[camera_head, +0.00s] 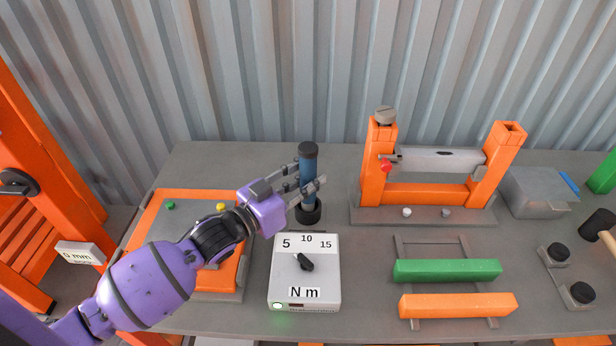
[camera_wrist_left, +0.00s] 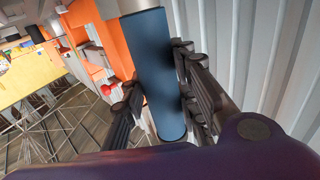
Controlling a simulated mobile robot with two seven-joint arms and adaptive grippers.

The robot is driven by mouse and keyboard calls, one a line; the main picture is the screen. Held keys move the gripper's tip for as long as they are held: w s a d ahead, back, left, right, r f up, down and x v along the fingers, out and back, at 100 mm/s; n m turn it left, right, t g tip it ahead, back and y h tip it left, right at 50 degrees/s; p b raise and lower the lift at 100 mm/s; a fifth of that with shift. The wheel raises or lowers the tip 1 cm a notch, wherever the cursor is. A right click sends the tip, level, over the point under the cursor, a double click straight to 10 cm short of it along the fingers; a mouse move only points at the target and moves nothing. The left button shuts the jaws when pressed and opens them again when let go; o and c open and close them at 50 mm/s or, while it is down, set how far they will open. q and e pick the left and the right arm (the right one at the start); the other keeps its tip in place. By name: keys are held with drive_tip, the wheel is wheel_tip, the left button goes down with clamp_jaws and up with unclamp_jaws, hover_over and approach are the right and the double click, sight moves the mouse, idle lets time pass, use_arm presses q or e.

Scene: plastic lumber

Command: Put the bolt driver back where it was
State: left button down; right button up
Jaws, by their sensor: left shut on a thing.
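The bolt driver (camera_head: 308,165) is a dark blue upright cylinder with a black top. My left gripper (camera_head: 312,187) is shut around its body, with fingers on both sides. The driver's lower end is at a black round holder (camera_head: 308,212) on the bench behind the white torque box; I cannot tell whether it is seated or just above it. In the left wrist view the blue driver (camera_wrist_left: 158,75) stands between the two dark fingers (camera_wrist_left: 160,105). My right gripper is not in view.
The white torque box (camera_head: 305,285) with a dial is in front of the holder. An orange frame (camera_head: 430,193) stands to the right. Green (camera_head: 447,270) and orange bars (camera_head: 458,305) lie on a rack. An orange tray (camera_head: 160,215) lies left, under my arm.

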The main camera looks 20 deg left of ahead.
sight(302, 183)
use_arm(q)
drive_tip(key=c, duration=1.4)
unclamp_jaws()
drive_tip(key=shift+f, duration=0.1)
drive_tip(key=shift+r, duration=0.25)
drive_tip(key=v, duration=0.6)
drive_tip(key=shift+s+a+f+b, duration=0.15)
drive_tip(key=shift+s+f+b, duration=0.15)
drive_tip(key=shift+b, duration=0.1)
drive_tip(key=shift+s+a+r, duration=0.2)
drive_tip(key=shift+s, duration=0.2)
drive_tip(key=shift+f, duration=0.1)
